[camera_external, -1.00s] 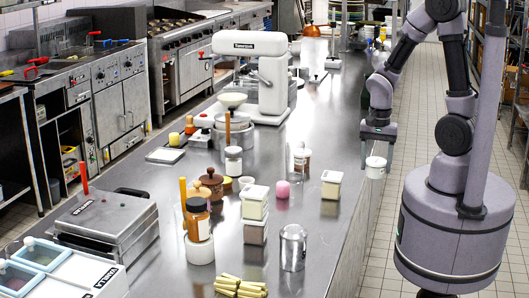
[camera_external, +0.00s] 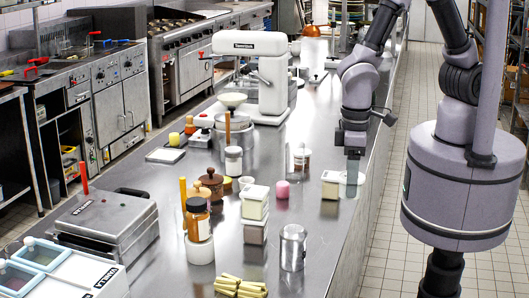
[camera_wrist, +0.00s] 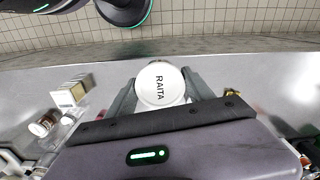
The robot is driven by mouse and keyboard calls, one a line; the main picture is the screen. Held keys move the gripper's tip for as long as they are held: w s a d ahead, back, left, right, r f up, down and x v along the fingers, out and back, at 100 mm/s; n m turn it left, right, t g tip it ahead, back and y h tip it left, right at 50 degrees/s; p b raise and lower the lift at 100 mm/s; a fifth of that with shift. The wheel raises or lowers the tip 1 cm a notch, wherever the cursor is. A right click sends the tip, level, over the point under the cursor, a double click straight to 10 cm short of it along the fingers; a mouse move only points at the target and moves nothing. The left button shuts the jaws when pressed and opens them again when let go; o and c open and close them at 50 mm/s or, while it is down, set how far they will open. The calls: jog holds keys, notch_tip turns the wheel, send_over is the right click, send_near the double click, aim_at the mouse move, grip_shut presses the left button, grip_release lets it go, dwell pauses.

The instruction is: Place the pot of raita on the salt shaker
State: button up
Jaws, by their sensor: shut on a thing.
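The pot of raita (camera_wrist: 158,74) shows in the wrist view as a round white lid marked RAITA, between the two fingers of my gripper (camera_wrist: 160,92). My gripper is shut on it. In the external view my gripper (camera_external: 352,176) points down by the table's right edge, just right of a cream-topped block; the pot is mostly hidden there by the fingers. I cannot tell for sure which item is the salt shaker. A small pink rounded item (camera_external: 282,189) stands left of my gripper, and a clear jar with brown contents (camera_external: 302,162) stands farther back.
The cream-topped block (camera_external: 331,184) stands close to my gripper. A stack of similar blocks (camera_external: 255,203), a metal tin (camera_external: 293,248), a wooden mill (camera_external: 211,183) and an orange-brown bottle (camera_external: 197,220) crowd the table's middle. The steel table (camera_external: 325,245) is clear at the front right.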

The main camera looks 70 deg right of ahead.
jog(key=w+a, duration=0.3)
jog(key=w+a+f, duration=0.1)
jog(key=w+a, duration=0.2)
jog(key=w, duration=0.1)
jog(key=w+a+p, duration=0.1)
jog(key=w+a, duration=0.2)
jog(key=w, duration=0.1)
jog(key=shift+a+f, duration=0.15)
jog(key=shift+f, duration=0.15)
notch_tip(320, 180, down, 4)
jog(key=shift+w+a+r, duration=0.1)
jog(key=shift+w+r, duration=0.05)
jog(key=shift+r, duration=0.1)
jog(key=shift+b, duration=0.3)
jog(key=shift+f, duration=0.2)
jog(key=o, duration=1.4)
jog(key=shift+r, duration=0.1)
jog(key=shift+r, duration=0.1)
